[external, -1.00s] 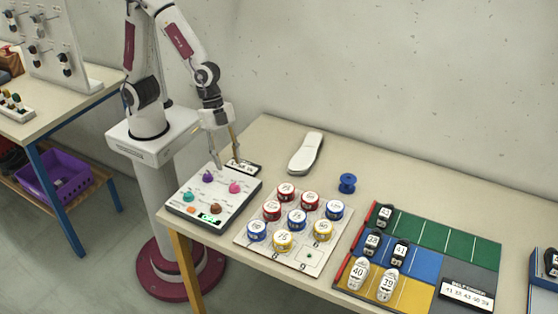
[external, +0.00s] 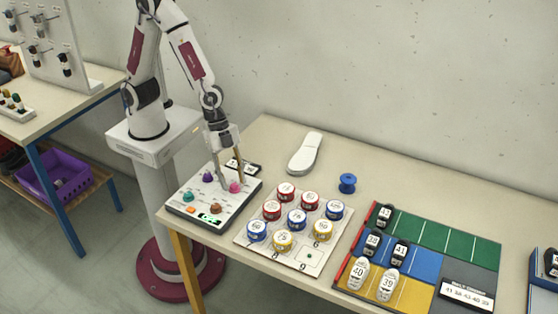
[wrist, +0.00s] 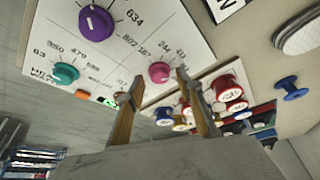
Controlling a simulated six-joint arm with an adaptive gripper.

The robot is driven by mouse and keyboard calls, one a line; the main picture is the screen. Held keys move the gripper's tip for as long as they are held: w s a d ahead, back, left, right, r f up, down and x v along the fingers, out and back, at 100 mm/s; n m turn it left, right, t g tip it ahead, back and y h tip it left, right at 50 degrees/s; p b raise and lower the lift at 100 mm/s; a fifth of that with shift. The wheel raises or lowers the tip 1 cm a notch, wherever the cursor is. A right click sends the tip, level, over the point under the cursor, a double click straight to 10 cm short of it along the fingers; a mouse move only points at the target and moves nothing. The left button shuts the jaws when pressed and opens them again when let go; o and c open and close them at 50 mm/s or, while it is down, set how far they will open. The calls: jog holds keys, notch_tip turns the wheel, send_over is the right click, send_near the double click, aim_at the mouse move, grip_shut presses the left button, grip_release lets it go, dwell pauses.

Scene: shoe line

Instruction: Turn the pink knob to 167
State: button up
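The pink knob (external: 235,187) sits on the right part of the control panel (external: 200,223). In the wrist view the pink knob (wrist: 159,72) lies just beyond my fingertips, roughly between them, with printed numbers around it. My gripper (external: 230,183) is open, its two fingers pointing down at the knob. The wrist view shows the same gripper (wrist: 155,85) with a clear gap between the fingers. I cannot tell whether either finger touches the knob. The panel's small lit green display (external: 209,218) is too small to read.
The panel also has a purple knob (external: 208,177), a teal knob (external: 188,197), a brown knob and an orange button (external: 191,210). A board (external: 283,263) with several numbered tins stands right of it. A white insole (external: 305,153) and blue spool (external: 347,183) lie behind.

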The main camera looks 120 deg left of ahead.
jog(key=shift+f, duration=0.1)
grip_shut()
jog(key=shift+n+y, duration=0.3)
jog(key=shift+n, duration=0.5)
dwell(0.4)
grip_release()
dwell(0.3)
